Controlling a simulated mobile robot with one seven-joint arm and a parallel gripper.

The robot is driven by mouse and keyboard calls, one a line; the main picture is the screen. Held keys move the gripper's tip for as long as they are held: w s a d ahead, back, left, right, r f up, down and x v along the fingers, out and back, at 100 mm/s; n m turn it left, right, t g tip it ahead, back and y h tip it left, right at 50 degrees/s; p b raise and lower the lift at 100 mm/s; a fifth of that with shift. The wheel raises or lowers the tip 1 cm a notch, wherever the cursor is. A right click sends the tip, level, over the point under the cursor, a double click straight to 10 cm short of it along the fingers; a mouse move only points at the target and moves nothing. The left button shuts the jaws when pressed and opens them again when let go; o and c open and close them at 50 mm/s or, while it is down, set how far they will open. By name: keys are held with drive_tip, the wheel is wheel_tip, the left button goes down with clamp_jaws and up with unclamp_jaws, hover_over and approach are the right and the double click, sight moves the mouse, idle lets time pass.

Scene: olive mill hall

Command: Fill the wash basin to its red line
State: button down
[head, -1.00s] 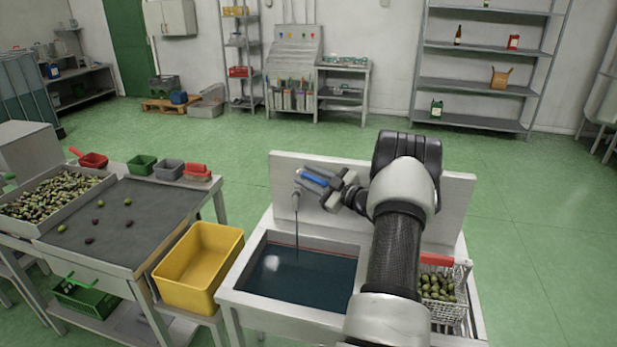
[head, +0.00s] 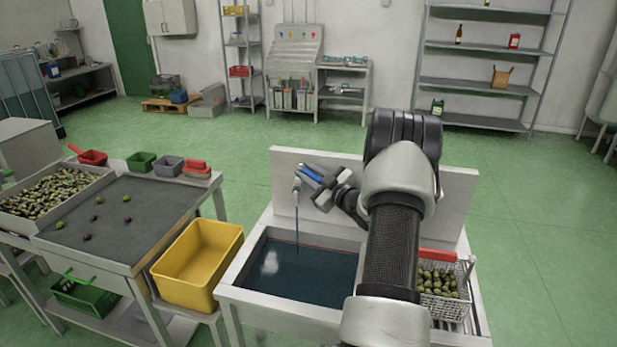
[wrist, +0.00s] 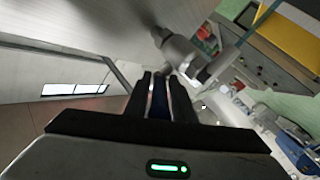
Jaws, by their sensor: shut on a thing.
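The wash basin (head: 275,303) stands at centre in the head view and holds dark water (head: 300,277). A red line (head: 305,243) shows along its back inner wall, just above the water. A thin stream (head: 297,238) runs from the tap spout (head: 296,188) on the white backboard into the water. My gripper (head: 319,177) is shut on the blue tap lever (head: 311,173). In the wrist view the fingers (wrist: 160,95) close on a dark blue strip, with the grey tap body (wrist: 188,62) just beyond. My arm hides the basin's right side.
A wire basket of olives (head: 440,290) with a red handle stands right of the basin. A yellow crate (head: 185,295) is at its left, beside a sorting table (head: 125,225) with olives and small bins. The green floor behind is open.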

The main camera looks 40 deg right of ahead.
sight(297, 182)
drive_tip(key=m+h+b, duration=0.1)
drive_tip(key=h+b, duration=0.1)
drive_tip(key=a+m+h+b, duration=0.1)
drive_tip(key=b, duration=0.1)
drive_tip(key=f+m+h+b, duration=0.1)
drive_tip(key=h, duration=0.1)
drive_tip(key=shift+w+a+m+g+h+b, duration=0.1)
drive_tip(key=shift+a+m+g+h+b, duration=0.2)
drive_tip(key=shift+b, duration=0.1)
drive_tip(key=m+h+b, duration=0.1)
drive_tip(key=h+b, duration=0.1)
drive_tip(key=m+g+h+b, duration=0.1)
drive_tip(key=b, duration=0.1)
drive_tip(key=shift+w+a+r+m+g+h, duration=0.2)
drive_tip(key=shift+a+m+g+h, duration=0.1)
drive_tip(key=shift+a+h, duration=0.1)
drive_tip(key=m+h, duration=0.1)
drive_tip(key=m+g+h, duration=0.1)
drive_tip(key=g+h+b, duration=0.1)
drive_tip(key=shift+w+a+r+m+h, duration=0.2)
drive_tip(key=shift+w+a+m+h, duration=0.1)
drive_tip(key=shift+m, duration=0.1)
drive_tip(key=shift+m+g+h, duration=0.6)
drive_tip(key=shift+g+h, duration=0.1)
drive_tip(key=shift+g, duration=0.2)
drive_tip(key=shift+r, duration=0.15)
drive_tip(key=c, duration=1.7)
unclamp_jaws()
drive_tip(key=shift+d, duration=0.1)
